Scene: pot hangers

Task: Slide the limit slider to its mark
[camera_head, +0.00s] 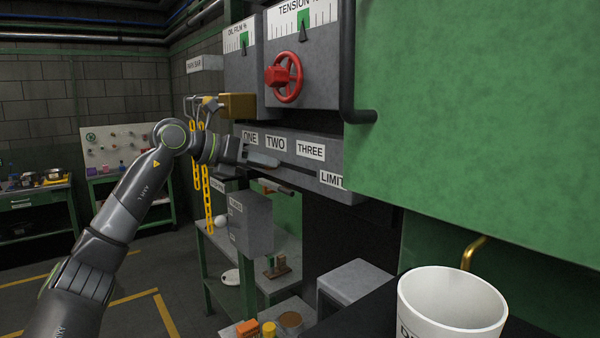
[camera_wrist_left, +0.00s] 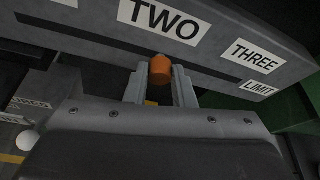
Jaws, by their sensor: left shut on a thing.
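The limit slider's orange knob (camera_wrist_left: 160,70) sits between the fingers of my left gripper (camera_wrist_left: 160,88) in the left wrist view. The knob is just below the TWO label (camera_wrist_left: 166,20), in line with a dark slot on the grey slider box (camera_wrist_left: 105,36). The THREE label (camera_wrist_left: 255,56) and LIMIT label (camera_wrist_left: 259,88) are farther right. In the head view my left gripper (camera_head: 262,160) is at the box front below ONE (camera_head: 250,138) and TWO (camera_head: 276,144), its fingers hiding the knob. The LIMIT label (camera_head: 331,179) is near the box's right end.
A red valve wheel (camera_head: 285,77) projects above the box. Yellow chains (camera_head: 206,190) hang behind my left wrist. A big green panel (camera_head: 480,110) fills the right, with a white mug (camera_head: 450,300) below. Open floor lies at the lower left.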

